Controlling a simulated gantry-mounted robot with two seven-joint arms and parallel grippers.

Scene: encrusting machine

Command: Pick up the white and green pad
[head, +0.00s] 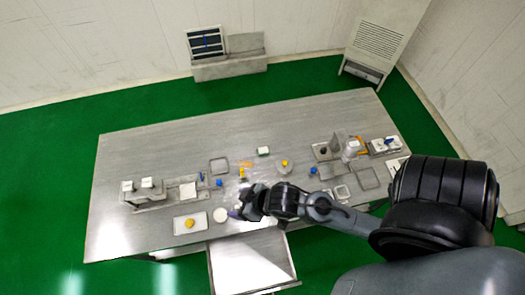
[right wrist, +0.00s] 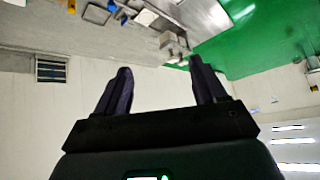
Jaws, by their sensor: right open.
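A small white and green pad (head: 263,151) lies on the metal table (head: 140,225), near its back middle. My right gripper (head: 245,207) is above the front middle of the table, nearer to me than the pad and apart from it. In the right wrist view, the two dark fingers of my right gripper (right wrist: 160,70) stand wide apart with nothing between them. I cannot pick out the pad in that view. My left gripper does not show.
A tray (head: 190,223) with a yellow item and a white round item (head: 220,215) lie left of my right gripper. An empty shallow tray (head: 219,166) lies farther back. Machine parts crowd the table's right end. A pulled-out shelf (head: 250,265) juts from the front.

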